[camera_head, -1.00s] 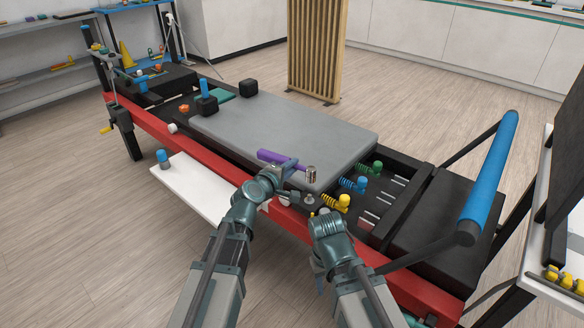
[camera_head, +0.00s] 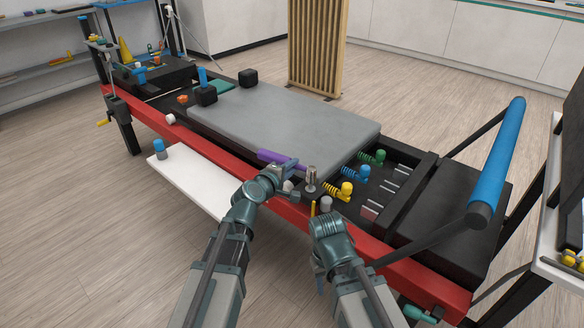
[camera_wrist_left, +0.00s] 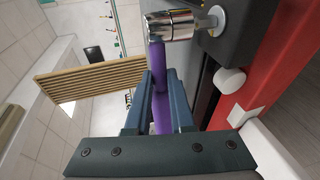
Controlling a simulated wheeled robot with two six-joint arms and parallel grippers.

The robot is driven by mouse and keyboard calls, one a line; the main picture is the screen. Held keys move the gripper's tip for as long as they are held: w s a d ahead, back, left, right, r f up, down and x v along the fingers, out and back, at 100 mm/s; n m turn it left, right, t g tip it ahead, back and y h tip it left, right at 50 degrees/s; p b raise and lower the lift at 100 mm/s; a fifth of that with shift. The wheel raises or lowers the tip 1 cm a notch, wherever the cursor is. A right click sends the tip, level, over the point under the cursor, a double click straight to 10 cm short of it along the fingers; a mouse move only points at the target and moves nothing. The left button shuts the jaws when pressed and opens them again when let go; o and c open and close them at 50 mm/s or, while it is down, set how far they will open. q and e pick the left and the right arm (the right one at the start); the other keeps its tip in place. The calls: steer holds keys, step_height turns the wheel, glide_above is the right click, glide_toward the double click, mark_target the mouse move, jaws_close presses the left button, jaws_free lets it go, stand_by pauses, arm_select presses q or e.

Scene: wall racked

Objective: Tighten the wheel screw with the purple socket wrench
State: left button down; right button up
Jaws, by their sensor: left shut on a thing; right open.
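My left gripper (camera_head: 285,171) is shut on the purple socket wrench (camera_head: 270,157), holding it over the red rail of the reformer. The left wrist view shows the purple handle (camera_wrist_left: 160,100) between the two fingers. The wrench's chrome socket (camera_head: 311,175) points down at the rail. The wheel screw, a silver round-based piece (camera_wrist_left: 214,18), is right at the socket's end in the left wrist view. The socket largely hides it in the head view, and I cannot tell how far it is seated. My right gripper (camera_head: 326,228) is low in front of the rail; its fingers are mostly hidden.
A white shelf (camera_head: 195,187) juts out at left. A blue-padded bar (camera_head: 498,155) rises at right.

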arm_select(q)
steer(key=shift+f+b, duration=1.3)
steer(key=shift+f, duration=0.1)
steer(key=shift+f, duration=0.1)
steer(key=c, duration=1.4)
jaws_free()
jaws_close()
